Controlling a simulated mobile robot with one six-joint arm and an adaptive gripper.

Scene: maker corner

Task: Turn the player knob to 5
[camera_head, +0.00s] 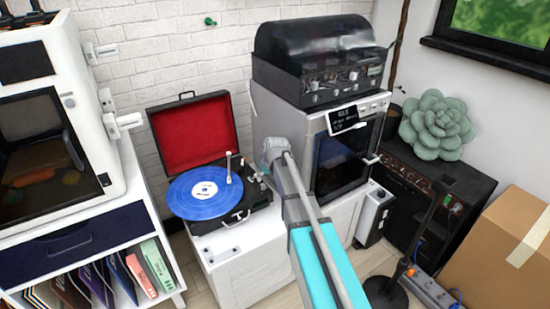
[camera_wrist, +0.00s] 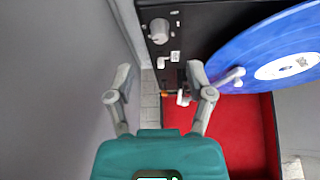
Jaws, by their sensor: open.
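The record player (camera_head: 232,219) stands on a white cabinet, its red-lined lid (camera_head: 193,136) raised and a blue record (camera_head: 203,192) on it. In the wrist view the player's black deck (camera_wrist: 215,22) shows with the blue record (camera_wrist: 262,52) at right. A silver round knob (camera_wrist: 159,30) sits near the deck's edge at the top; its number marks are too small to read. My gripper (camera_head: 271,155) is at the player's right side. In the wrist view my gripper (camera_wrist: 160,74) is open and empty, its fingertips apart from the knob, which lies beyond the gap between them.
A white tonearm (camera_wrist: 230,77) lies at the record's edge. A white printer-like machine (camera_head: 98,150) is at left. The white cabinet top (camera_head: 215,250) is bare in front of the player.

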